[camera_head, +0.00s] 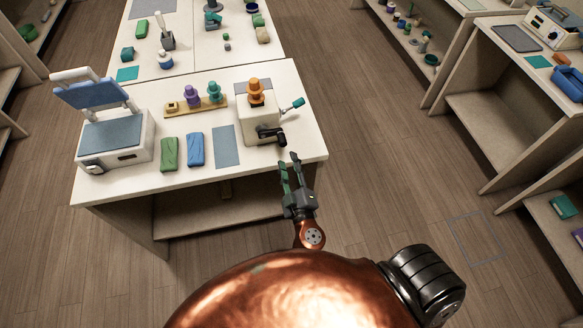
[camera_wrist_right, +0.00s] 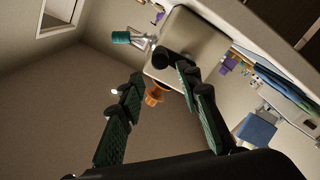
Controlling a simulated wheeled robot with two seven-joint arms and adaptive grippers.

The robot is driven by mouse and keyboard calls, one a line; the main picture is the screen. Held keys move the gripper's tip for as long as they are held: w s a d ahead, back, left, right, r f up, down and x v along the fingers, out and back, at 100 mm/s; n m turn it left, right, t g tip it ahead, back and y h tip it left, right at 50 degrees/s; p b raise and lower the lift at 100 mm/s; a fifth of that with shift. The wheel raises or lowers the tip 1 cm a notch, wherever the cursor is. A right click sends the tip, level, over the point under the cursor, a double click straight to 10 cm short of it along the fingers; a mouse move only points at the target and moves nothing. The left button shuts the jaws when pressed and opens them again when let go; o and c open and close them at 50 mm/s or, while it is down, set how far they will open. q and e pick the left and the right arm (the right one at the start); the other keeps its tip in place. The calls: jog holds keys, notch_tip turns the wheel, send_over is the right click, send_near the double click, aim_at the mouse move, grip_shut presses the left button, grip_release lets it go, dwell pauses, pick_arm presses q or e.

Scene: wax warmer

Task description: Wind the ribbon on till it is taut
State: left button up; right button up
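A pale box-shaped winder (camera_head: 257,121) stands at the right front of the near table, with an orange spool (camera_head: 256,93) on top. A black crank (camera_head: 269,133) is on its front and a teal-handled lever (camera_head: 293,105) sticks out to the right. My right gripper (camera_head: 289,160) is just off the table's front edge, below the crank. In the right wrist view its fingers (camera_wrist_right: 159,75) are apart and empty, with the winder (camera_wrist_right: 197,43), black crank knob (camera_wrist_right: 166,57), teal handle (camera_wrist_right: 121,38) and orange spool (camera_wrist_right: 154,93) beyond them. I cannot make out a ribbon. My left gripper is out of view.
A wooden rack (camera_head: 197,107) holds purple and teal spools behind a green packet (camera_head: 169,154), a blue packet (camera_head: 195,149) and a grey-blue mat (camera_head: 226,147). A blue-lidded machine (camera_head: 117,139) stands at the left. Floor right of the table is clear.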

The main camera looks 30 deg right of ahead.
aim_at(284, 145)
jog(key=p+x, duration=0.2)
jog(key=x, duration=0.4)
jog(key=shift+w, duration=0.25)
jog(key=shift+f, duration=0.1)
jog(key=shift+c, duration=0.5)
